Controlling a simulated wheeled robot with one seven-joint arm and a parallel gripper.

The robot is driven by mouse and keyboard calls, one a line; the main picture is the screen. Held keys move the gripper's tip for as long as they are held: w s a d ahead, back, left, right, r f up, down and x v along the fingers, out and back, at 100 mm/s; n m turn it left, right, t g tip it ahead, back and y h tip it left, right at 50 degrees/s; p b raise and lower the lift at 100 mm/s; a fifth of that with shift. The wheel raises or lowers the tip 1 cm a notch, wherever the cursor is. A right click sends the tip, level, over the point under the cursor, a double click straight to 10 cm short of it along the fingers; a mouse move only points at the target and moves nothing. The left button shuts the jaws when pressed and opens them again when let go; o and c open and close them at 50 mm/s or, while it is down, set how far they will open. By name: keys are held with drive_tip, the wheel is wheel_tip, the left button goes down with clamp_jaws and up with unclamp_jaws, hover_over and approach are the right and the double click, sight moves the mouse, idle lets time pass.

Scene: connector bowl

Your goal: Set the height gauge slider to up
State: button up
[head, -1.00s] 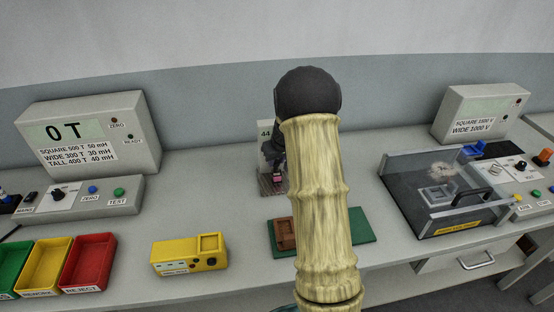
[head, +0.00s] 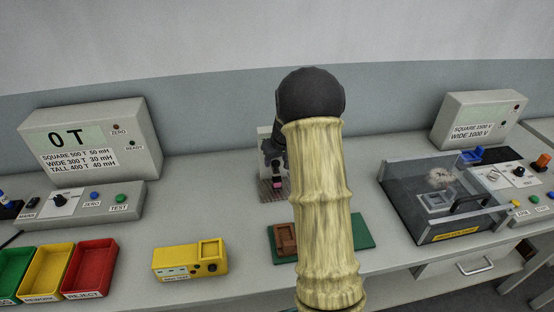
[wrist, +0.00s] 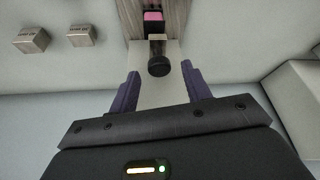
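The height gauge (head: 264,178) stands at the back of the bench in the head view, partly hidden by my arm. In the wrist view I see it from above: a pale column, a dark round knob (wrist: 159,66) and a pink block (wrist: 153,17) over a grey-brown ribbed base (wrist: 177,20). My gripper (wrist: 160,70) is open, with its two purple fingers on either side of the knob. There is a visible gap to each finger; I cannot tell the depth between them. In the head view my arm mostly hides the gripper.
A green mat (head: 356,232) with a brown block (head: 286,240) lies in front of the gauge. A yellow box (head: 190,261) is at left, a clear-covered tester (head: 430,200) at right. Two small grey blocks (wrist: 31,40) (wrist: 81,36) show in the wrist view.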

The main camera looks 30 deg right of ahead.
drive_tip(key=shift+f, duration=0.1)
drive_tip(key=b+v, duration=0.1)
drive_tip(key=v, duration=1.6)
drive_tip(key=shift+r+b, duration=0.25)
drive_tip(key=shift+b, duration=0.05)
drive_tip(key=shift+a, duration=0.1)
drive_tip(key=s+a+f+g+p, duration=0.1)
drive_tip(key=s+a+f, duration=0.4)
drive_tip(key=s+a, duration=0.4)
drive_tip(key=s+a+f+g+p, duration=0.1)
drive_tip(key=s+a+f, duration=0.4)
drive_tip(key=s+a, duration=0.3)
drive_tip(key=s, duration=0.3)
drive_tip(key=shift+s+a+f+p, duration=0.15)
drive_tip(key=shift+s+a+p, duration=0.05)
drive_tip(key=shift+a+p, duration=0.2)
drive_tip(key=shift+s+d, duration=0.15)
drive_tip(key=shift+d, duration=0.05)
